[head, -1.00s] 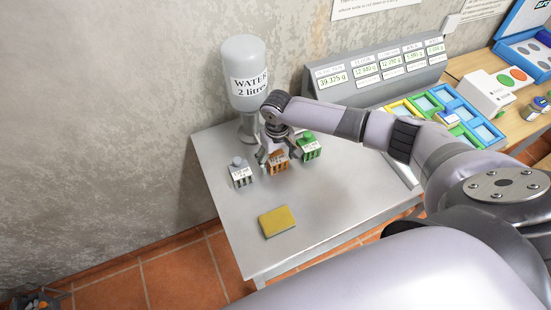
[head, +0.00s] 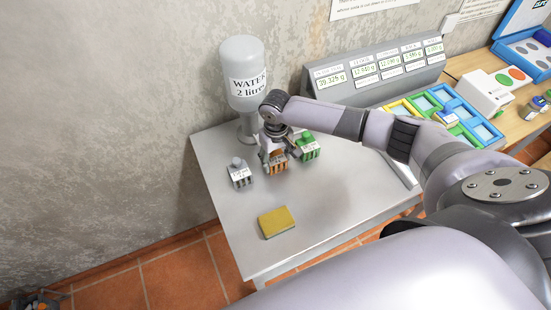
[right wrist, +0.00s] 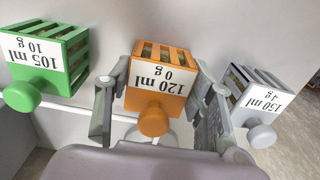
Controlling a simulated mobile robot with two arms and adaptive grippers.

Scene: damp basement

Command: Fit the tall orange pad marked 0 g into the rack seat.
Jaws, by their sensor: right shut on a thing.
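The orange pad (head: 277,165) is a small slatted block with a round knob and a white label. It stands on the grey metal table, between a green one and a grey one. In the right wrist view the orange pad (right wrist: 158,85) shows "120 ml 0 g", upside down. My right gripper (head: 275,155) is shut on it, one finger on each side; the wrist view also shows the gripper (right wrist: 160,95). Coloured frames with pale square recesses (head: 450,115) are at the right; I cannot tell which is the rack seat. My left gripper is not in view.
The green block (head: 308,148), labelled 10 g, and the grey block (head: 240,174) stand close on either side. A water bottle (head: 245,75) stands behind. A yellow sponge-like block (head: 276,222) lies in front. A grey display console (head: 380,72) stands at the back right.

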